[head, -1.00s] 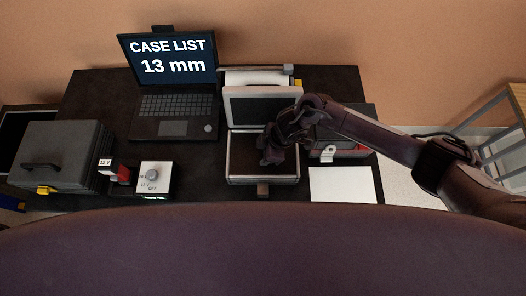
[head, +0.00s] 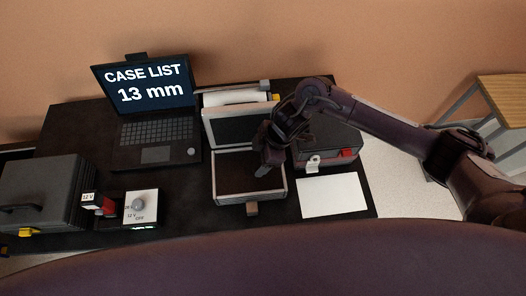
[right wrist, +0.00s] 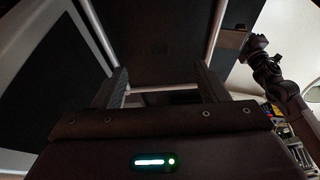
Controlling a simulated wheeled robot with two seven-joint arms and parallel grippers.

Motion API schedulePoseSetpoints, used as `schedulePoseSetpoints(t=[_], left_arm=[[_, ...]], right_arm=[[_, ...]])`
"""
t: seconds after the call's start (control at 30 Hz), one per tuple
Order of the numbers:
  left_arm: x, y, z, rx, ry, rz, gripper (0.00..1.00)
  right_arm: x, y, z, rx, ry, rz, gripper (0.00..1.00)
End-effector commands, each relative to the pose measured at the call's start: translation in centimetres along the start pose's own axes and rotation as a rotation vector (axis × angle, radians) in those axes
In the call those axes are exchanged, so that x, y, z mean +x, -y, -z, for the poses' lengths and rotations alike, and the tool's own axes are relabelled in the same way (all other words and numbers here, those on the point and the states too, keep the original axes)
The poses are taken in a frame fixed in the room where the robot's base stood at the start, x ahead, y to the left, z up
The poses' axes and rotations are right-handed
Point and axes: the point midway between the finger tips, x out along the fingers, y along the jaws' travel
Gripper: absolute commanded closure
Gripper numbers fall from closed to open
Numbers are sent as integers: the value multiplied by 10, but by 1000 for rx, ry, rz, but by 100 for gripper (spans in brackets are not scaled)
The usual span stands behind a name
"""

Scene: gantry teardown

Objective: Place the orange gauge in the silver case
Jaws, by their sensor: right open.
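The silver case (head: 282,190) stands open on the dark table, its lid (head: 206,131) raised at the back and its dark inside showing no object that I can make out. My right gripper (head: 262,169) is over the right part of the case, pointing down. In the right wrist view its two fingers (right wrist: 164,86) are apart with nothing seen between them, above the case's rim (right wrist: 165,88). I cannot make out an orange gauge in either view. What seems to be my left gripper (right wrist: 258,44) shows small and dark in the right wrist view; its jaws are unclear.
A laptop (head: 150,128) reading "CASE LIST 13 mm" stands left of the case. A grey toolbox (head: 45,190) and a knobbed box (head: 141,206) are further left. A dark box with a red latch (head: 346,153) and a white sheet (head: 332,197) lie right.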

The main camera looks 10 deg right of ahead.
Motion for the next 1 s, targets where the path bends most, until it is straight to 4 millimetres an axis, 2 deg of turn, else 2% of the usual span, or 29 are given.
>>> schedulePoseSetpoints(t=[0.1,0.3,1.0], left_arm=[[2,0,0,0,0,0,64],[2,1,0,0,0,1,64],[2,2,2,0,-2,2,64]], right_arm=[[-17,0,0,-1,-2,-1,33],[-28,0,0,0,0,1,33],[-28,1,0,0,0,2,33]])
